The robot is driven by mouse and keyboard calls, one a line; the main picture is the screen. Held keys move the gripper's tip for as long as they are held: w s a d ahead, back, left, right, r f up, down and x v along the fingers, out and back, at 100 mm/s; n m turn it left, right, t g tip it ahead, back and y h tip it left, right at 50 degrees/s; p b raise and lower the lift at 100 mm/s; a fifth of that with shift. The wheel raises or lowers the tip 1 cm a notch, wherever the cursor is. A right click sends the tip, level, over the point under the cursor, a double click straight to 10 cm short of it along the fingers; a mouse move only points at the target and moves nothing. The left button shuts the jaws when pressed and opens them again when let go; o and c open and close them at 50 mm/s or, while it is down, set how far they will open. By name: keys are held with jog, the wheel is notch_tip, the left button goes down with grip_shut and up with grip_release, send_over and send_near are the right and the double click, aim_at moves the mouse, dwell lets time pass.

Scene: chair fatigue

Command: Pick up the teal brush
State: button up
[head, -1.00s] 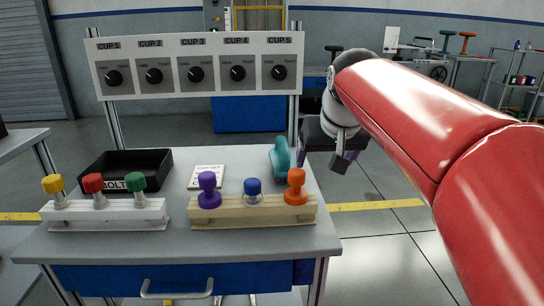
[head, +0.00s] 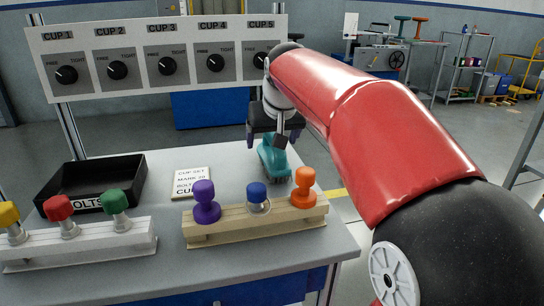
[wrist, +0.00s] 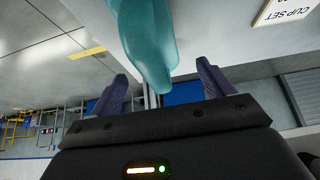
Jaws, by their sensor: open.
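The teal brush (head: 273,158) lies on the grey table, behind the right end of the wooden block. My gripper (head: 275,138) is at the far end of the brush in the head view, and my wrist hides part of it. In the wrist view the teal brush (wrist: 150,40) comes in from the top, its rounded end close to the gap between my two purple fingers (wrist: 160,85). The fingers are apart, one on each side of that gap, with nothing held between them.
A wooden block (head: 240,222) with purple, blue and orange knobs stands in front of the brush. A white block (head: 90,247) with yellow, red and green knobs, a black bolt tray (head: 90,188) and a card (head: 190,182) are to the left. The cup dial panel (head: 165,60) stands behind.

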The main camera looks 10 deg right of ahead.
jog(key=x, duration=0.3)
jog(key=shift+w+d+f, duration=0.1)
jog(key=shift+d, duration=0.05)
jog(key=c, duration=1.1)
jog(key=shift+c, duration=0.2)
notch_tip(320, 180, up, 20)
jog(key=p, duration=0.6)
